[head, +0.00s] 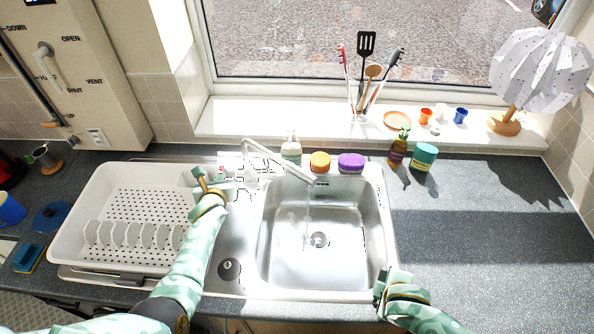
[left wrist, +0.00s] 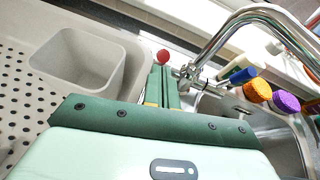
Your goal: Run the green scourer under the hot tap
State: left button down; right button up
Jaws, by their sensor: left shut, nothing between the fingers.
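The chrome tap (head: 275,157) arches over the steel sink (head: 335,280), and a thin stream of water falls from its spout. My left gripper (head: 204,180) is shut and empty beside the tap's base. In the left wrist view its fingers (left wrist: 165,85) are together, with the red hot knob (left wrist: 163,57) just beyond the tips. The blue knob (left wrist: 240,76) is to the right. My right gripper (head: 381,285) is at the sink's front right edge; its jaws are not clear.
A white dish rack (head: 75,230) fills the left side. A blue and yellow sponge (head: 28,258) lies at far left. The right worktop (head: 480,240) is clear.

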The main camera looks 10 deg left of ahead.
aim_at(223, 168)
pick_arm(q)
jog(key=shift+w, duration=0.1)
pick_arm(e)
jog(key=shift+w, duration=0.1)
jog(key=shift+r+p, duration=0.35)
jog(key=shift+p, duration=0.05)
pick_arm(q)
jog(key=r+p, duration=0.1)
jog(key=w+r+g+p, duration=0.1)
jog(key=p, duration=0.1)
jog(key=shift+w+r, duration=0.1)
pick_arm(e)
notch_tip(223, 168, up, 4)
jog(key=shift+f, duration=0.25)
pick_arm(q)
jog(key=w, duration=0.2)
jog(key=shift+w+a+r+g, duration=0.15)
jog(key=shift+w+r+g, duration=0.15)
pick_arm(e)
jog(key=shift+f, duration=0.15)
pick_arm(q)
jog(key=shift+r, duration=0.1)
